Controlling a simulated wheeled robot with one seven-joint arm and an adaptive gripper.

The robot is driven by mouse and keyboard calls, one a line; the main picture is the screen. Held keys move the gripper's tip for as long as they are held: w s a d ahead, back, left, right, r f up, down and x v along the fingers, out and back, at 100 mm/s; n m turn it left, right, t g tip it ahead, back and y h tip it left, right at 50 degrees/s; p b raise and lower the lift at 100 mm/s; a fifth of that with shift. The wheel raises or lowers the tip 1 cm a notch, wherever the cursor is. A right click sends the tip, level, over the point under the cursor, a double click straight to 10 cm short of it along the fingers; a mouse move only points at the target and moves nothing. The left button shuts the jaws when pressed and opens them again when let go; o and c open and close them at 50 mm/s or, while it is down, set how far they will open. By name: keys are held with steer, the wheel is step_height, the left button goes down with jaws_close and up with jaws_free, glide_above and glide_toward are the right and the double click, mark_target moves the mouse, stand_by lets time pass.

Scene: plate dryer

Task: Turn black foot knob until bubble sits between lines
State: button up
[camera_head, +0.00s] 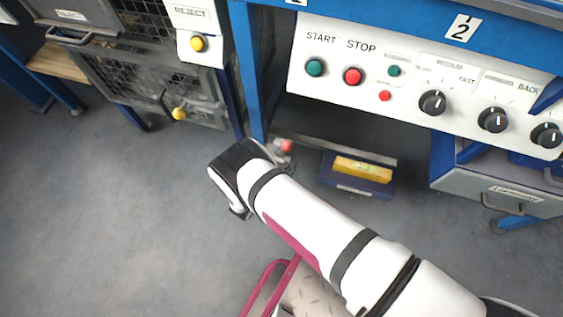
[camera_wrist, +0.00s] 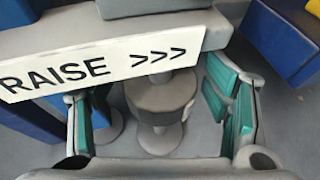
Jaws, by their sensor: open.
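The black foot knob (camera_wrist: 160,97), dark grey and faceted, stands upright on a stem above a round foot in the wrist view. My gripper (camera_wrist: 168,115) is open, with teal-padded fingers on the left and right of the knob. A gap shows on the right side; contact on the left cannot be told. A white "RAISE >>>" label (camera_wrist: 110,62) partly covers the knob's top and the left finger. In the head view a yellow spirit level (camera_head: 362,169) lies on a blue block (camera_head: 345,184). Its bubble and lines are too small to read. My arm hides the knob there.
A blue frame post (camera_head: 250,80) rises beside my wrist. A white control panel (camera_head: 420,90) with buttons and dials overhangs at the right. Mesh reject cages (camera_head: 150,85) stand at the upper left. A small red part (camera_head: 287,146) is near my wrist. The left floor is clear.

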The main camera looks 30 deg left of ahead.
steer(key=c, duration=1.2)
steer(key=n+y+p, duration=0.3)
steer(key=shift+r+n+g+y, duration=0.1)
steer(key=shift+n+g+y, duration=0.2)
steer(key=shift+g+y, duration=0.1)
steer(key=shift+n+g+y+p, duration=0.4)
steer(key=shift+n+y+p, duration=0.6)
steer(key=shift+y+p, duration=0.2)
steer(key=shift+y, duration=0.3)
